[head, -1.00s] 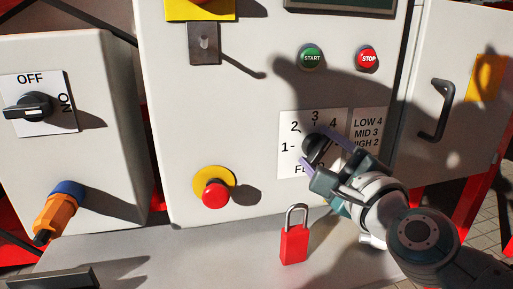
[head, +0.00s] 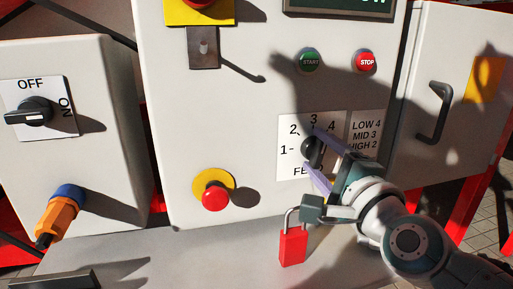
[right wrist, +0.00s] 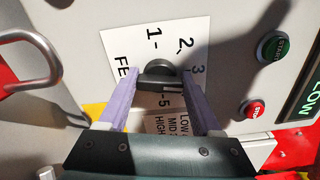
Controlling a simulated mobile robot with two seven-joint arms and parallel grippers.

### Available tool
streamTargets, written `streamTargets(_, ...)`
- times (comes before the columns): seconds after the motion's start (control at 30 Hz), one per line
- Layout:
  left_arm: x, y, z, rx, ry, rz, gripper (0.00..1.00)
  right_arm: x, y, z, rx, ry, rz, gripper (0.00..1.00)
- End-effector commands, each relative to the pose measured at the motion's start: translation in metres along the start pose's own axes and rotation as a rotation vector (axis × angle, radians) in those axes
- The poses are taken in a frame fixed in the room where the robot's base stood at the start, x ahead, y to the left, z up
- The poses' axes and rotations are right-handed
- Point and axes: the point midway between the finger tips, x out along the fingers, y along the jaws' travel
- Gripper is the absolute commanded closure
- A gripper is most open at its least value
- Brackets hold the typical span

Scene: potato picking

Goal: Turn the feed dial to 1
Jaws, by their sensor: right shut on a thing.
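The feed dial (head: 311,152) is a black round knob with a grip bar, on a white label (head: 288,168) numbered from 1 at the left, over 3 at the top, to 5. It also shows in the right wrist view (right wrist: 158,68). My right gripper (head: 313,150) is shut on the dial, one purple finger above it and one below in the head view. In the right wrist view the fingers (right wrist: 158,82) stand at both ends of the grip bar. I cannot tell which number the dial points to. My left gripper is not in view.
A green START button (head: 310,61) and red STOP button (head: 367,62) sit above the dial. A card (head: 365,130) reads LOW 4, MID 3, HIGH 2. The display (right wrist: 312,95) shows LOW. A red emergency button (head: 215,196) and red padlock (head: 293,247) are nearby.

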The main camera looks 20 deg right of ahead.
Motion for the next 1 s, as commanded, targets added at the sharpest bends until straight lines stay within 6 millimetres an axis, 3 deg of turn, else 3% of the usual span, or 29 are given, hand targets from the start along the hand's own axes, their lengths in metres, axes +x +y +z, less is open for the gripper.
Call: streamTargets(1.0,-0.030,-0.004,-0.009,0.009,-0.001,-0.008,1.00,0.000,0.000,0.000,-0.967,0.000,0.000,0.90)
